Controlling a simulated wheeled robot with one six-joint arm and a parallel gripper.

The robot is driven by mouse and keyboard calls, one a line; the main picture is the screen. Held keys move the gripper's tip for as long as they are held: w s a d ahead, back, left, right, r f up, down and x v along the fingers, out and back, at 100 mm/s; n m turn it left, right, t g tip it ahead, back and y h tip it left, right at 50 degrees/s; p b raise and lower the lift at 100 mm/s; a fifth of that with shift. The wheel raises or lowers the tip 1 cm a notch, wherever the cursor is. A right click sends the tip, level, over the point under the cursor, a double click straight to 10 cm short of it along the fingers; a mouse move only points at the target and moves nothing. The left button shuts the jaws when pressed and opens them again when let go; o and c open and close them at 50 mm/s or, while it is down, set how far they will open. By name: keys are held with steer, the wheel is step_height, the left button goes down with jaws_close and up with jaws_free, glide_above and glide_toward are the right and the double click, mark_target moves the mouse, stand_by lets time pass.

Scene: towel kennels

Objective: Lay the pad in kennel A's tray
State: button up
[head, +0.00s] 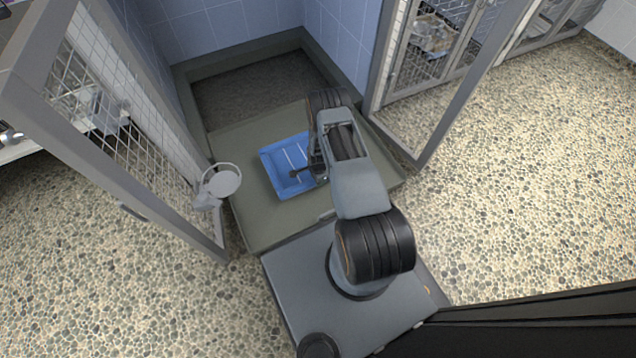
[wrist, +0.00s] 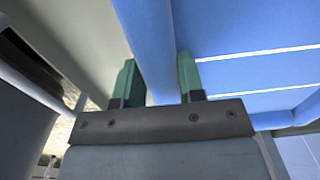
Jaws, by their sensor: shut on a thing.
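The blue pad (head: 276,170), with thin white stripes and a raised edge, is over an olive-green flat surface (head: 245,225) in front of the tiled kennel. My gripper (head: 317,167) is at the pad's right side. In the wrist view, its green fingers (wrist: 157,76) are on either side of the raised edge of the pad (wrist: 240,72). Whether the pad touches the surface under it is unclear. Behind, between the tiled walls, is a shallow tray (head: 205,66) with a grey-green rim and dark floor. My arm hides its right part. No kennel letter is readable.
Another mesh door frame (head: 448,110) stands at the right. Speckled floor (head: 530,170) is clear at the right.

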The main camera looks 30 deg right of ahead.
steer(key=shift+w+f+b, duration=0.15)
steer(key=shift+f+b, duration=0.45)
steer(key=shift+f, duration=1.1)
steer(key=shift+f+b, duration=0.35)
steer(key=shift+b, duration=0.15)
steer(key=shift+f, duration=0.2)
steer(key=o, duration=1)
steer(key=shift+r, duration=0.2)
